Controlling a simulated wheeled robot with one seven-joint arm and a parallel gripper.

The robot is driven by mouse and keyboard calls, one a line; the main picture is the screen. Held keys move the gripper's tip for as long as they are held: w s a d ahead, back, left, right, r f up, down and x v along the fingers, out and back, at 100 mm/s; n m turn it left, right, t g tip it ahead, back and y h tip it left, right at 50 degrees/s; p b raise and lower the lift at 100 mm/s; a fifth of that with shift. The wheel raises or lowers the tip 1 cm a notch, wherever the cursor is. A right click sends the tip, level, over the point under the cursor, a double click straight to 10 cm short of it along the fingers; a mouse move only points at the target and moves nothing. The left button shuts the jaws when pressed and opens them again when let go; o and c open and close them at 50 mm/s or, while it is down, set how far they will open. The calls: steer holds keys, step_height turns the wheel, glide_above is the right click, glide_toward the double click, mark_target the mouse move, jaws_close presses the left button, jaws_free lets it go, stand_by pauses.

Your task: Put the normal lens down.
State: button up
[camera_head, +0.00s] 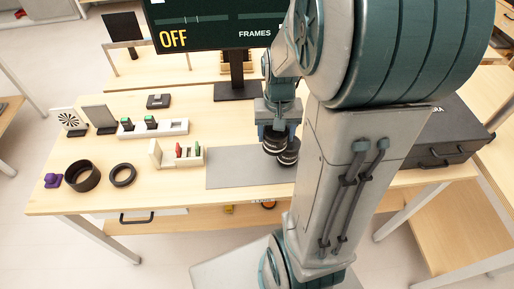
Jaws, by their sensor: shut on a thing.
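My gripper (277,128) points down over the table and is shut on the normal lens (282,154), a short black cylinder with a lighter ring. The lens is at the right part of the grey mat (235,169) on the wooden table. I cannot tell whether it touches the mat or hangs just above it. My own arm covers the mat's right end and the table beyond it.
A black hollow cylinder (83,176), a black ring (123,175) and a purple piece (53,180) lie at the left. White holders (153,128) with small coloured pieces stand left of the mat. A monitor (215,24) stands behind; a black case (440,135) is right. The mat's left part is clear.

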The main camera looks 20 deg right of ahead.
steer(key=shift+w+a+f+p, duration=0.35)
steer(key=shift+w+a+f, duration=0.75)
steer(key=shift+a+f, duration=0.6)
steer(key=shift+w+a+f+p, duration=0.4)
steer(key=shift+w+a+f, duration=0.65)
steer(key=shift+a+f, duration=0.65)
steer(key=shift+w+a+f+p, duration=0.35)
steer(key=shift+w+a+f, duration=0.9)
steer(key=shift+f, duration=0.75)
steer(key=shift+s+a, duration=0.1)
steer(key=shift+s, duration=0.05)
steer(key=shift+f, duration=0.15)
steer(key=o, duration=1.1)
